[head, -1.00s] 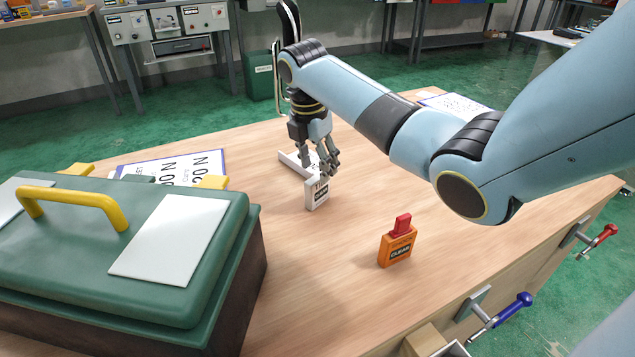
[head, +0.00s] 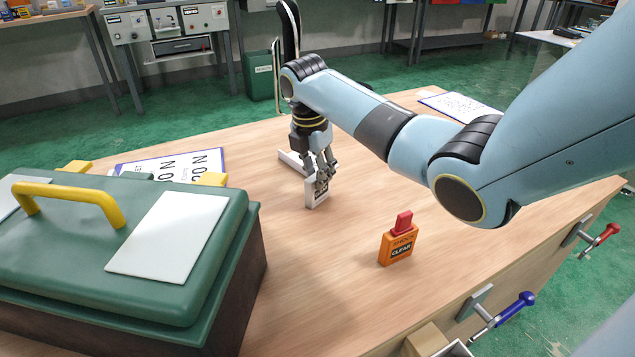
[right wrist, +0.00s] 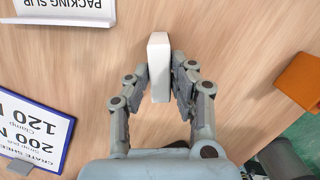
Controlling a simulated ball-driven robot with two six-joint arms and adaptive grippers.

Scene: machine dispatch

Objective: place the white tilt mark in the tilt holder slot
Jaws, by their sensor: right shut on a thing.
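The white tilt mark (head: 316,196) is a small white block with a dark label, standing at the middle of the wooden table. My right gripper (head: 322,182) is shut on it, fingers pointing down. In the right wrist view the white mark (right wrist: 159,62) lies between the two fingers (right wrist: 160,88). The fingers hide part of its label in the head view. A low white angled piece (head: 290,160) lies just behind it; I cannot tell whether this is the tilt holder. No holder slot shows clearly. My left gripper is out of view.
A green-lidded crate (head: 232,262) with a yellow handle fills the left front. An orange block with a red top (head: 398,246) stands to the right. A clipboard (head: 170,165) lies behind the crate, another sheet (head: 460,106) at the far right. The table between is clear.

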